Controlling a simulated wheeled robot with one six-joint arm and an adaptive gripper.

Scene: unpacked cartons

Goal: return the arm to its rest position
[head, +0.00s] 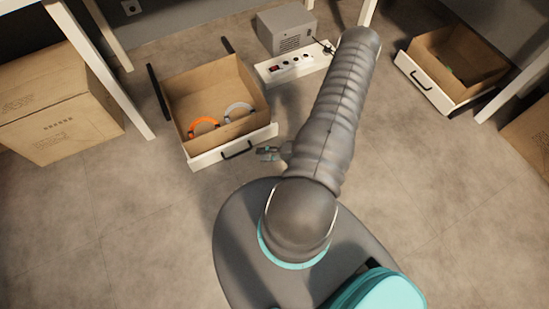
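My arm (335,120), grey and ribbed, rises from my rounded base and reaches toward the top right, bent over at its far end. My gripper (267,153) shows small and partly hidden left of the arm, just right of and in front of the left drawer's white front. Its fingers are too small to tell whether they are apart, and I see nothing clearly held in it.
The left open drawer (238,147) holds an orange ring (203,126) and a grey ring (238,111). A power strip (292,65) and grey box (287,28) stand behind. Another open drawer (431,87) is right; a carton (62,127) is left. Floor at lower left is clear.

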